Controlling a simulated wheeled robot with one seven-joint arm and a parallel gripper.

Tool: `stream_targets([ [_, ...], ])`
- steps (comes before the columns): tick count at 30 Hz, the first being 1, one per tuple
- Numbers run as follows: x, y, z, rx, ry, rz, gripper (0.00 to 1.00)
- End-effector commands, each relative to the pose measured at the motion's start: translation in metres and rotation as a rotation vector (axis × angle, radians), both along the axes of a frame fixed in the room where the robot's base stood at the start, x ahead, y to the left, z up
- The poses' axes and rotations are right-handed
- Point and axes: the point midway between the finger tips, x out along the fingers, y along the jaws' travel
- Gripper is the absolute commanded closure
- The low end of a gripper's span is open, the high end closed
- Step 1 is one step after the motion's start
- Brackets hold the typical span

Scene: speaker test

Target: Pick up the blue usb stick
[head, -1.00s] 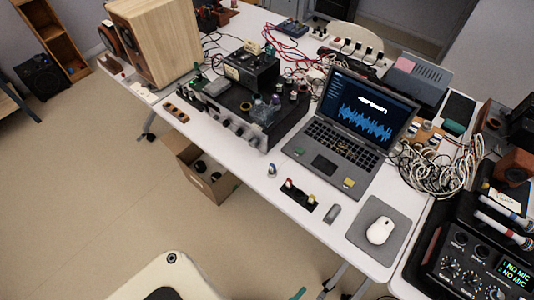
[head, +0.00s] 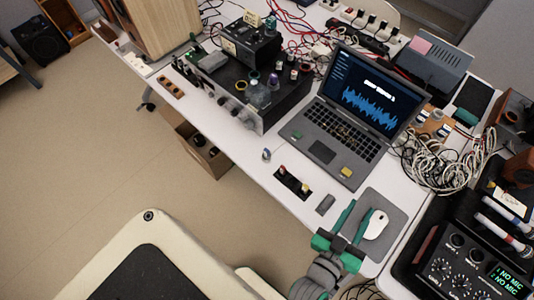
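No clearly blue usb stick can be made out. A small upright white and bluish object (head: 266,155) stands near the table's front edge; it is too small to identify. A small dark grey block (head: 326,204) lies farther right along that edge. My gripper (head: 353,219), with green fingers, is open and appears empty over the front edge, right of the grey block. Its right finger is close beside the white mouse (head: 376,225) on the grey mat (head: 399,214); contact cannot be told.
A black strip with red and yellow parts (head: 292,183) lies left of the grey block. The open laptop (head: 335,137) stands behind. Tangled cables (head: 435,165) and an audio mixer (head: 465,265) are at right. Bare white tabletop (head: 305,215) shows along the front edge.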

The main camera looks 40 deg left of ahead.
Motion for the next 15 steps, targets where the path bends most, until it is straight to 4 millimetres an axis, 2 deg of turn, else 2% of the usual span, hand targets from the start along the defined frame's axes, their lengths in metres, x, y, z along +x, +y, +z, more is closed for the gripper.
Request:
stream_targets([
  [1, 0.023, -0.003, 0.012, -0.008, -0.03, -0.012, 0.69],
  [6, 0.084, -0.018, 0.048, -0.008, -0.097, -0.087, 0.69],
  [15, 0.168, -0.035, 0.121, 0.107, -0.208, -0.266, 0.69],
])
